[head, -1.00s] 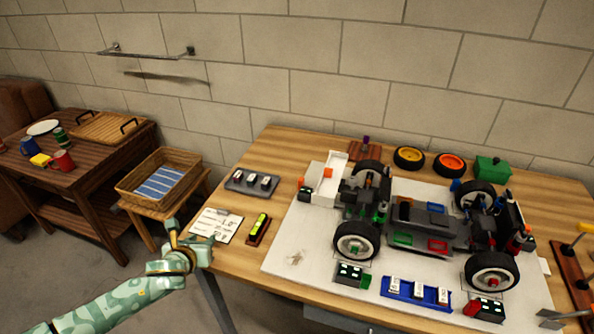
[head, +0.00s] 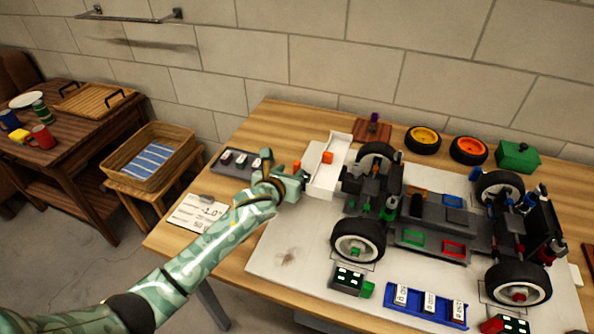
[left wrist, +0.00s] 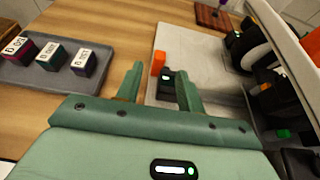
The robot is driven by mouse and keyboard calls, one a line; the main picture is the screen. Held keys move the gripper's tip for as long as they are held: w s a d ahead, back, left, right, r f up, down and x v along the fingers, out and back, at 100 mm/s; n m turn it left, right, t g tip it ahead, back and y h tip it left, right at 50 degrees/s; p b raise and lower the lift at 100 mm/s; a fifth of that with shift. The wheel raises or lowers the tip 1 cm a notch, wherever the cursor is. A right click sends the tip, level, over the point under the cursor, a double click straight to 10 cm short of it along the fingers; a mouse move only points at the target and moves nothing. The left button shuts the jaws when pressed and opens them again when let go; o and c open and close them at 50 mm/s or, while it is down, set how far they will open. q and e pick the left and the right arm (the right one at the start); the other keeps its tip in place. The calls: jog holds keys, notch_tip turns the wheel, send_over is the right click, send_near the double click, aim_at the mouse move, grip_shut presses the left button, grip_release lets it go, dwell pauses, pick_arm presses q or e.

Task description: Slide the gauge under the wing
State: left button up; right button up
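The gauge, a small black block with a lit display and an upright orange part (left wrist: 158,63), stands on the white board beside the car's front end. Its orange part also shows in the head view (head: 297,165), where my gripper hides the rest. The white wing (head: 322,181) is at the left end of the car, just right of the gauge; it shows at upper right in the left wrist view (left wrist: 283,32). My left gripper (head: 290,180) is open, low over the board, its fingers (left wrist: 160,82) pointing at the gauge; I cannot tell whether they touch it. My right gripper is out of view.
A grey tray (head: 231,170) of tagged blocks lies left of the gripper. A card (head: 188,216) lies at the table's left edge. The car (head: 430,232) fills the board (head: 283,257). A blue tray (head: 421,309) lies in front. Wheels and a green box (head: 517,156) stand behind.

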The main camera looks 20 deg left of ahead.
aim_at(296, 166)
pick_arm(q)
jog(key=b+x, duration=0.2)
jog(key=x, duration=0.2)
jog(key=shift+w+f, duration=0.25)
jog(key=shift+f, duration=0.05)
jog(key=shift+w, duration=0.4)
jog(key=shift+r, duration=0.1)
